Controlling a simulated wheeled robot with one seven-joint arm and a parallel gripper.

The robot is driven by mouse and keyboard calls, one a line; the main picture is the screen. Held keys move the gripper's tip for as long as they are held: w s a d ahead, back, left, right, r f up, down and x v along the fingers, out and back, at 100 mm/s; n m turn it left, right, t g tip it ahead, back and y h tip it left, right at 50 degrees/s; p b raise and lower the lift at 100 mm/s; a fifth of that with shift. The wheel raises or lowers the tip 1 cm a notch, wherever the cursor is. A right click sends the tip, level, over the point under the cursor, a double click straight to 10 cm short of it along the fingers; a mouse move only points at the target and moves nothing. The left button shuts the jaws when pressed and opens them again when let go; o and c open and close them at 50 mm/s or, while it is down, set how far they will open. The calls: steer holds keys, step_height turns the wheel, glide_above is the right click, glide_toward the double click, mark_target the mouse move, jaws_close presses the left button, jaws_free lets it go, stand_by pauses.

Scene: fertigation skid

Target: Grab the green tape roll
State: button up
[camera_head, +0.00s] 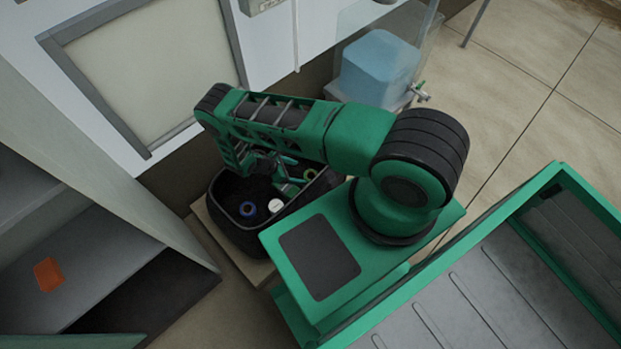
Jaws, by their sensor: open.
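The green tape roll (309,174) shows as a small bright green ring inside the black open-topped bag (250,241), near its right end. My arm reaches over the bag and bends down into it. My gripper (284,187) is open, low in the bag and just left of the green roll. The arm partly hides it, so I cannot tell whether a finger touches the roll. Nothing is visibly held.
A blue roll (248,209) and a white round item (275,205) lie in the bag's near part. The bag stands on a low tan base (208,229). A blue container (377,68) stands behind; a shelf with an orange item (48,274) is left.

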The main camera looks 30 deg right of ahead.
mark_target(311, 176)
steer(key=x, duration=0.4)
steer(key=shift+d+f, duration=0.2)
steer(key=shift+d, duration=0.05)
steer(key=shift+s+x, duration=0.15)
steer(key=shift+x, duration=1.15)
steer(key=shift+s+x, duration=0.1)
steer(key=shift+x, duration=1.25)
steer(key=shift+r, duration=0.1)
steer(key=shift+c, duration=0.3)
steer(key=c, duration=1)
